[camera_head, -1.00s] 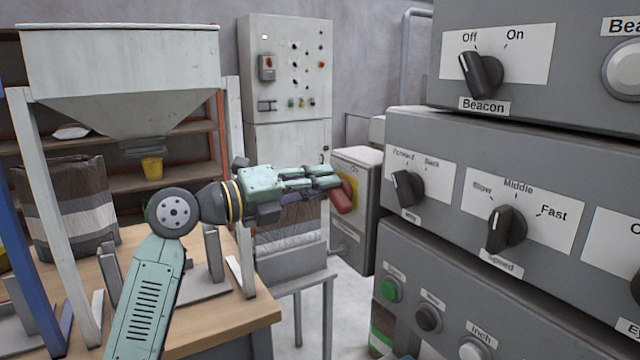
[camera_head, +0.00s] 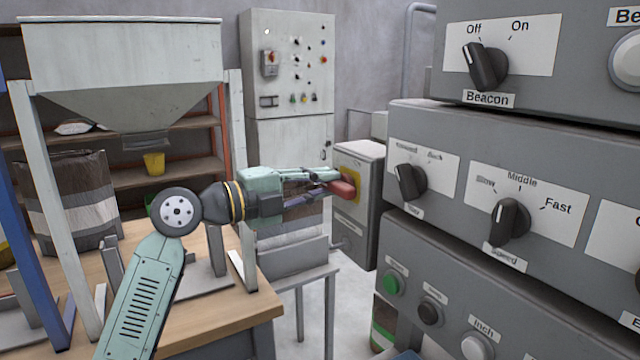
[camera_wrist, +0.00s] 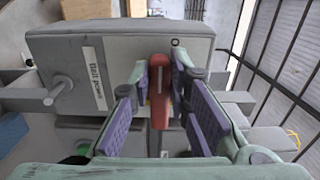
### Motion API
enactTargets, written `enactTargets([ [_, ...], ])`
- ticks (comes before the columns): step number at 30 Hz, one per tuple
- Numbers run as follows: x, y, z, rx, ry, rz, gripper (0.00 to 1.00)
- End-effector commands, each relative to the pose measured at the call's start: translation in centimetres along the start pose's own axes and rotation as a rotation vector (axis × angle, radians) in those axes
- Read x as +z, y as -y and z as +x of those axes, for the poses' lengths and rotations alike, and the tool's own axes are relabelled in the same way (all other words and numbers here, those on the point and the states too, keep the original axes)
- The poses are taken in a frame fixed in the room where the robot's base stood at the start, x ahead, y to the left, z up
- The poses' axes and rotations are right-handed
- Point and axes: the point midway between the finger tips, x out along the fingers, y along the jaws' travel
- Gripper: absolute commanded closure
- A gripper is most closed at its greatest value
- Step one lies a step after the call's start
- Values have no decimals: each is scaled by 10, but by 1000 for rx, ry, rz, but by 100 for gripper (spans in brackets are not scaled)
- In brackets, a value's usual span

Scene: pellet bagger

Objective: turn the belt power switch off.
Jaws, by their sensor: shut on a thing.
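The belt power switch has a red handle (camera_head: 343,188) on a yellow plate (camera_head: 357,185), on the side of a grey box (camera_head: 359,153). My gripper (camera_head: 337,181) is at the handle, its fingers reaching from the left. In the wrist view the red handle (camera_wrist: 160,92) stands between the two purple-padded fingers of my gripper (camera_wrist: 160,85), which are shut on it. A label that seems to read "Belt power" (camera_wrist: 91,78) is on the box face, and a small dark ring mark (camera_wrist: 175,42) shows above the handle. My fingers hide part of the plate.
Large grey control panels with a Beacon knob (camera_head: 484,66) and a Speed knob (camera_head: 509,221) stand close on the right. A wooden table (camera_head: 225,315) and a hopper (camera_head: 120,60) are on the left. A tall grey cabinet (camera_head: 287,90) stands behind.

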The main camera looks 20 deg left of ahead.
Motion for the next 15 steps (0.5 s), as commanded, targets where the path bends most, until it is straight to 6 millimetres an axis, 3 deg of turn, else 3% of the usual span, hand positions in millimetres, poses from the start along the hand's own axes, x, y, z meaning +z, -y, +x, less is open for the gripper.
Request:
enactTargets([
  [9,-2,-1,2,4,-7,-4,100],
  [10,-2,-1,2,4,-7,-3,83],
  [15,-2,-1,2,3,-6,-2,71],
])
